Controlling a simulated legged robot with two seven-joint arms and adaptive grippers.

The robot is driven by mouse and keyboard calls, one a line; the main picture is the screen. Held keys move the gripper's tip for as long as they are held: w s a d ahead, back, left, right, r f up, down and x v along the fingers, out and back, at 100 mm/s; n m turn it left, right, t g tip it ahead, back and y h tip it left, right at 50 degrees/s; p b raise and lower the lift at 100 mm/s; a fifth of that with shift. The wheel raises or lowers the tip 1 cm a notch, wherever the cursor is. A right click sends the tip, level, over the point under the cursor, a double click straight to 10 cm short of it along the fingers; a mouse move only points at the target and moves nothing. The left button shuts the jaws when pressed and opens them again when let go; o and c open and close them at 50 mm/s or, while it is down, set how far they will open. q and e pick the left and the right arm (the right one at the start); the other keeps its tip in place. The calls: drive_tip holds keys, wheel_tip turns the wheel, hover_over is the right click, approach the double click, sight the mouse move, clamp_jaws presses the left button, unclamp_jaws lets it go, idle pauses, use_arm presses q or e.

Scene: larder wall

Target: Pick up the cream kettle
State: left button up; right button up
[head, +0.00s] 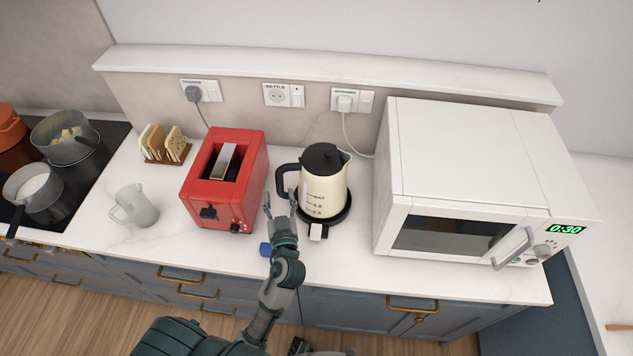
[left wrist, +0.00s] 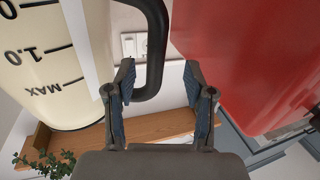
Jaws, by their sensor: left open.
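The cream kettle (head: 325,190) stands upright on its black base on the white counter, between the red toaster and the microwave. It has a black lid, a black handle (head: 283,180) on its left side and level marks. My left gripper (head: 279,200) is open at the handle, with its fingers pointing toward it. In the left wrist view the cream kettle (left wrist: 45,75) fills the left side, and its black handle (left wrist: 156,45) shows between the open fingers of my left gripper (left wrist: 158,78). I cannot tell whether the fingers touch it.
The red toaster (head: 246,190) is close on the left of my left gripper. The white microwave (head: 470,160) stands right of the kettle. A glass jug (head: 136,205), a toast rack (head: 165,145) and pots (head: 65,138) are farther left. A wall ledge (head: 320,68) runs behind.

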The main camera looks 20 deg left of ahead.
sight(282, 185)
use_arm(q)
drive_tip(key=w, duration=0.1)
drive_tip(key=w+p, duration=0.1)
drive_tip(key=w+a, duration=0.1)
drive_tip(key=w, duration=0.1)
drive_tip(key=shift+w+r, duration=0.1)
drive_tip(key=shift+r, duration=0.15)
drive_tip(key=shift+w+a+p, duration=0.15)
drive_tip(key=shift+w+p, duration=0.15)
drive_tip(key=shift+a+f, duration=0.2)
drive_tip(key=shift+a, duration=0.35)
drive_tip(key=shift+c, duration=0.5)
drive_tip(key=shift+a, duration=0.15)
drive_tip(key=c, duration=0.8)
clamp_jaws()
drive_tip(key=shift+w+d+r, duration=0.1)
drive_tip(key=shift+d+r, duration=0.1)
drive_tip(key=shift+d, duration=0.25)
